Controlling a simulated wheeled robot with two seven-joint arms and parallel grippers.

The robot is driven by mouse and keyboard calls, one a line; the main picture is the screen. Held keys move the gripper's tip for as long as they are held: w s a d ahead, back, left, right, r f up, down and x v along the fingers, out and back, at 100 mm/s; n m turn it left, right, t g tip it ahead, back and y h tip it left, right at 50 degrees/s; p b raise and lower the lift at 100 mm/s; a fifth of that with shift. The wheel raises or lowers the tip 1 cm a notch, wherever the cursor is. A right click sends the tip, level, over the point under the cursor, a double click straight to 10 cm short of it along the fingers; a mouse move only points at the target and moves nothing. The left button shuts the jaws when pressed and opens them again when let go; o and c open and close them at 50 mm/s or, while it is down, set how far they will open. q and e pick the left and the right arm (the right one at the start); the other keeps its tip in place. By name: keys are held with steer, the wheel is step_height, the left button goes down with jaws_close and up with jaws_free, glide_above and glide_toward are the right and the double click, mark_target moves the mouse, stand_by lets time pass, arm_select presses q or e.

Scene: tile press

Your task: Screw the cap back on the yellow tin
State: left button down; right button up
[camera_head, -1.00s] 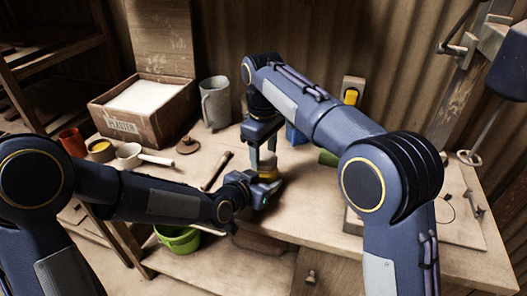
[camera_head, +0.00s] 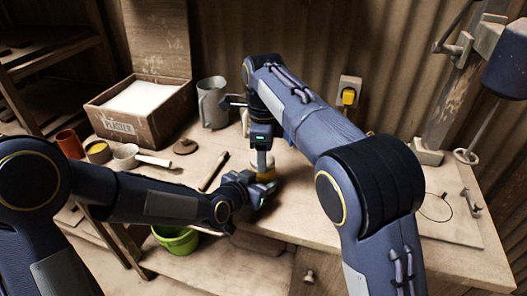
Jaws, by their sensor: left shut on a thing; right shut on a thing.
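My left gripper (camera_head: 266,188) is shut on the tin low down, from the front left. My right gripper (camera_head: 262,163) points straight down over the tin, its fingers shut at the tin's top. The cap is small and mostly hidden by these fingers; how squarely it sits on the tin cannot be told.
A green bucket (camera_head: 177,240) is below the bench edge. Bench right of the tin is clear.

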steer(key=m, duration=0.7)
steer(key=shift+s+a+m, duration=0.1)
steer(key=shift+m, duration=0.2)
steer(key=m, duration=0.4)
steer(key=shift+s+f, duration=0.1)
steer(key=shift+f, duration=0.2)
steer(key=o, duration=1)
steer(key=shift+c, duration=0.2)
